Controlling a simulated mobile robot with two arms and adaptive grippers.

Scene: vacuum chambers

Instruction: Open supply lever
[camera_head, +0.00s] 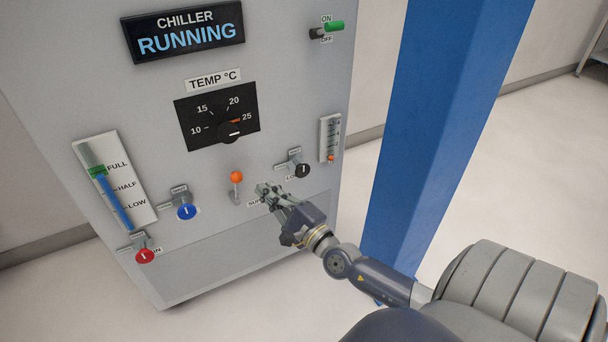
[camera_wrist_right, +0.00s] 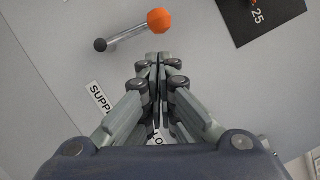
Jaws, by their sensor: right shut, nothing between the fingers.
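The supply lever (camera_head: 236,184) is a short metal rod with an orange ball on top, on the front of the grey chiller panel. In the right wrist view the lever (camera_wrist_right: 128,36) lies just beyond my fingertips, with its orange ball near them and a dark pivot at its other end. My right gripper (camera_head: 264,190) is shut and empty, just right of the lever; it also shows in the right wrist view (camera_wrist_right: 158,58). I see a gap between fingers and lever there. The supply label (camera_wrist_right: 100,100) is partly hidden by my fingers. My left gripper is not in view.
The panel carries a running display (camera_head: 184,30), a temperature dial (camera_head: 217,122), a level gauge (camera_head: 116,182), a blue knob (camera_head: 186,211), a red knob (camera_head: 145,256), a black knob (camera_head: 302,170) and a green switch (camera_head: 334,27). A blue column (camera_head: 430,110) stands to the right.

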